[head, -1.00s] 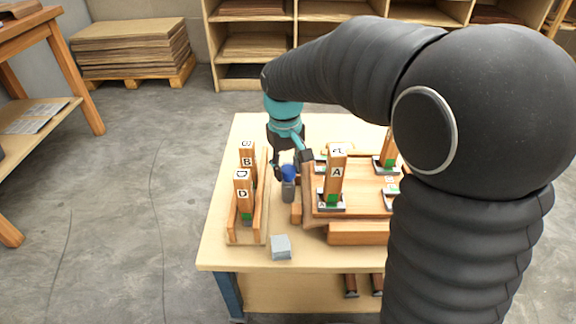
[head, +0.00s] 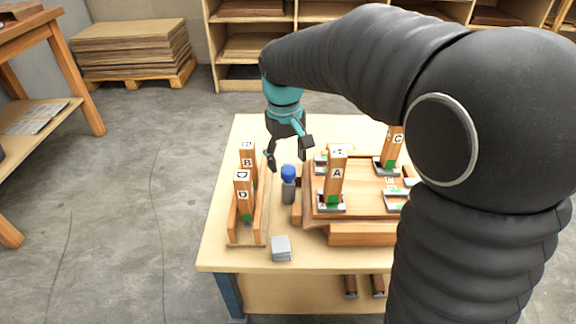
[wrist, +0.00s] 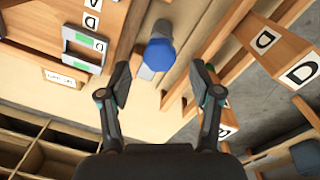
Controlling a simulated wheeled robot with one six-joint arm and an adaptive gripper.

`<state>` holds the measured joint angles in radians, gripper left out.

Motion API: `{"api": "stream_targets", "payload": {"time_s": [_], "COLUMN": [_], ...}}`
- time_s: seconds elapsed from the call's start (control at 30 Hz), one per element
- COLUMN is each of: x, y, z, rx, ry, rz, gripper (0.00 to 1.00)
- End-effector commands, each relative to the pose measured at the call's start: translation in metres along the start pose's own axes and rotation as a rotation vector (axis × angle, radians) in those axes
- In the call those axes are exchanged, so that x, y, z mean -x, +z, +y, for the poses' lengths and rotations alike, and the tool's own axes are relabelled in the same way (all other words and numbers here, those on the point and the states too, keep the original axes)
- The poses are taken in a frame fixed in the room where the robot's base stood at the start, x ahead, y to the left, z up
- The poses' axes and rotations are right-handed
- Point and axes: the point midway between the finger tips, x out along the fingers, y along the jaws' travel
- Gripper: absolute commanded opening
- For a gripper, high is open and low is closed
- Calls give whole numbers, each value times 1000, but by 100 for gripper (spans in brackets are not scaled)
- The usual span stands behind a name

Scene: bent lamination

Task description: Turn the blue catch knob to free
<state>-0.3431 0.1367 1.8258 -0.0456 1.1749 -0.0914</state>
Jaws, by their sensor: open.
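The blue catch knob (head: 288,173) sits on top of a grey post (head: 288,192) on the table, between the wooden rack and the bent wooden piece. It also shows in the wrist view (wrist: 159,54), just beyond the fingertips and between their lines. My gripper (head: 288,155) is open and empty, above the knob and apart from it. Both fingers show wide apart in the wrist view (wrist: 160,80). The knob's marking or turned position cannot be read.
A wooden rack (head: 262,226) with blocks B and D stands left of the knob. The wooden form (head: 362,205) with blocks A and C in metal brackets is on the right, partly hidden by my arm. A grey block (head: 281,248) lies near the front edge.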

Motion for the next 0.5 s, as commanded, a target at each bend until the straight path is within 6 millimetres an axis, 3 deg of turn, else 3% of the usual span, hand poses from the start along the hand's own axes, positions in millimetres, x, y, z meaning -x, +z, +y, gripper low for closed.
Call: {"api": "stream_targets", "payload": {"time_s": [0.3,0.5], "x": [62,81], "y": [-1,-1], "z": [0,0], "rx": [1,1], "ry": [0,0], "rz": [3,1], "gripper": [64,64]}}
